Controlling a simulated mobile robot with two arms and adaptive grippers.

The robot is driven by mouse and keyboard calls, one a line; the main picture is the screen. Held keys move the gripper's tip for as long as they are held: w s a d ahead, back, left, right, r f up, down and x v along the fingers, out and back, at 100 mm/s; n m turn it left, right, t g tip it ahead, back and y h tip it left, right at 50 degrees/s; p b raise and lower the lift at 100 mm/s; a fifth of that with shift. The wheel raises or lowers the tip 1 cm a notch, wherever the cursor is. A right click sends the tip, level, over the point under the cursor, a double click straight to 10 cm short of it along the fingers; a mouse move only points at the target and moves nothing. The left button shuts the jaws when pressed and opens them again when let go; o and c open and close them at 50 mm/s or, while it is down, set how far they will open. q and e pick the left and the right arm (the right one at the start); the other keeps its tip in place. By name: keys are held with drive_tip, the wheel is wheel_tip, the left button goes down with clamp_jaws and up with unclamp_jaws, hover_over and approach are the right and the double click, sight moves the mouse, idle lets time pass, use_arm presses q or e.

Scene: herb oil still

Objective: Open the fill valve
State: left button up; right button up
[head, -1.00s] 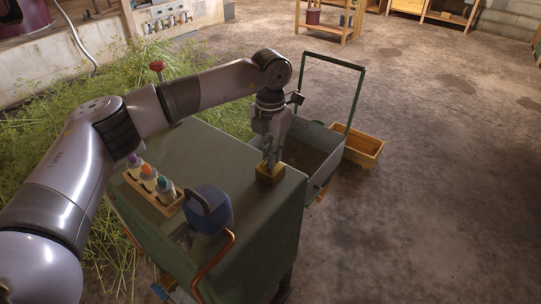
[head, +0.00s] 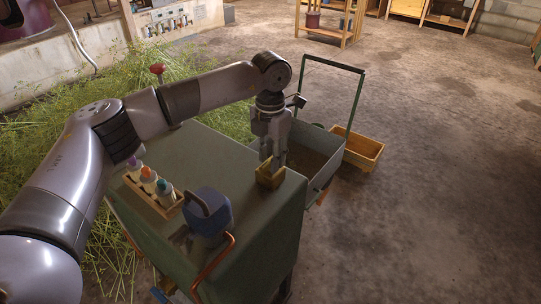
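A red knob on a stem (head: 157,69) stands up behind the cabinet, beyond my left arm. I see no part that I can clearly make out as the fill valve. My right gripper is not in view.
On the cabinet top are a wooden rack of small bottles (head: 152,190) and a blue handled container (head: 208,211), with a copper pipe (head: 214,268) at the edge. A grey cart (head: 312,158) and a wooden crate (head: 363,151) stand beyond. The floor at right is clear.

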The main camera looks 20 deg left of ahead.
use_arm(q)
wheel_tip(320, 180, up, 12)
idle(0.7)
